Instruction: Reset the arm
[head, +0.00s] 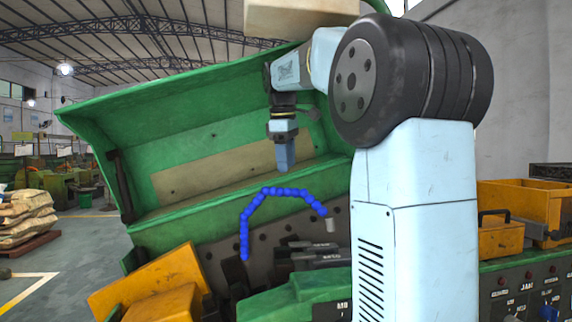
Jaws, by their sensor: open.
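My arm rises from the lower right of the head view and bends over to the left at the top. My gripper (285,155) hangs pointing down in front of the large green tilted cover (215,135) of the machine. It is seen from the side, so the gap between its fingers does not show clearly. Nothing is visible held in it. A blue segmented hose (246,215) arches just below the gripper, apart from it, and ends in a small grey nozzle (330,224).
Yellow machine parts (150,285) stand at the lower left. A control panel (525,285) with several knobs and yellow boxes (520,205) is at the right. A beige block (295,15) is above the arm. Stacked sacks (25,215) lie far left beside open floor.

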